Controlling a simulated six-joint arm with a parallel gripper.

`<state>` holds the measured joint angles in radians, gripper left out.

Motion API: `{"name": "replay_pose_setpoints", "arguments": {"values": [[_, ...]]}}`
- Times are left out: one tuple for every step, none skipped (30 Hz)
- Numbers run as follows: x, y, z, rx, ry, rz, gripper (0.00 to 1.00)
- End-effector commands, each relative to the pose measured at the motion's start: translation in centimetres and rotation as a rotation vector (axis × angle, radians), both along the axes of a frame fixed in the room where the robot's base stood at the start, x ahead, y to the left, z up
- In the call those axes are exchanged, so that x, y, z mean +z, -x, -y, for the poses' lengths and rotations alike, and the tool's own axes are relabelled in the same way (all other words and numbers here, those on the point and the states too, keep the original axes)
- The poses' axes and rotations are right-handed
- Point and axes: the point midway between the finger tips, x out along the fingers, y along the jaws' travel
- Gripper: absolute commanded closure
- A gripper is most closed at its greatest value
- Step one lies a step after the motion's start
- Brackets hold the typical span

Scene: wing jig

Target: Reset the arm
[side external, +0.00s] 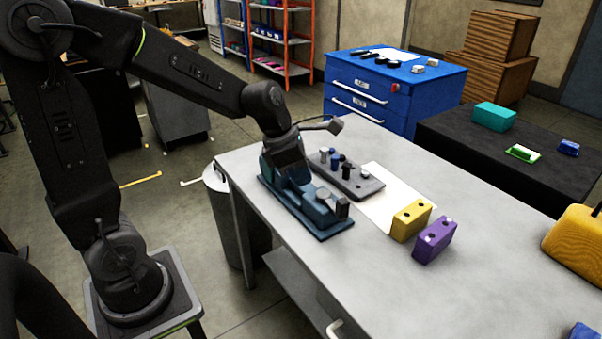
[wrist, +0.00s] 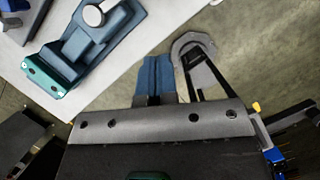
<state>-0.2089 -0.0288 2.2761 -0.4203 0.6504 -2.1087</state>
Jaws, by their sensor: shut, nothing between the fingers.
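My gripper (wrist: 153,62) shows in the wrist view with its two blue fingers pressed together and nothing between them. In the side external view, my dark wrist hangs over the near left part of the table and hides part of the blue-teal jig (side external: 318,222). The jig lies flat near the table's left edge. In the wrist view the jig (wrist: 72,55) is at the upper left, with a round silver-white top on it, and the fingers are apart from it, beyond the table edge in the picture.
A grey holder (side external: 368,188) with several pegs stands behind the jig, beside a white sheet (side external: 378,212). A yellow block (side external: 411,220) and a purple block (side external: 433,241) stand to the right. A bin (side external: 216,180) is left of the table (side external: 480,275). The table's front middle is clear.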

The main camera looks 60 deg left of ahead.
Motion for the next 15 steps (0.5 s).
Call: {"name": "replay_pose_setpoints", "arguments": {"values": [[0.0,0.0,0.0,0.000,0.000,0.000,1.00],[0.0,0.0,0.0,0.000,0.000,0.000,1.00],[0.0,0.0,0.0,0.000,0.000,0.000,1.00],[0.0,0.0,0.0,0.000,0.000,0.000,1.00],[0.0,0.0,0.0,0.000,0.000,0.000,1.00],[0.0,0.0,0.0,0.000,0.000,0.000,1.00],[0.0,0.0,0.0,0.000,0.000,0.000,1.00],[0.0,0.0,0.0,-0.004,-0.001,0.001,1.00],[0.1,0.1,0.1,-0.018,-0.007,0.005,1.00],[0.3,0.2,0.1,-0.036,-0.014,0.011,1.00],[0.5,0.4,0.2,-0.066,-0.026,0.018,1.00],[0.8,0.7,0.4,-0.119,-0.047,0.032,1.00],[1.1,1.0,0.6,-0.173,-0.070,0.045,1.00],[1.5,1.4,0.8,-0.238,-0.097,0.060,1.00],[2.0,2.0,1.2,-0.336,-0.137,0.085,1.00]]}}
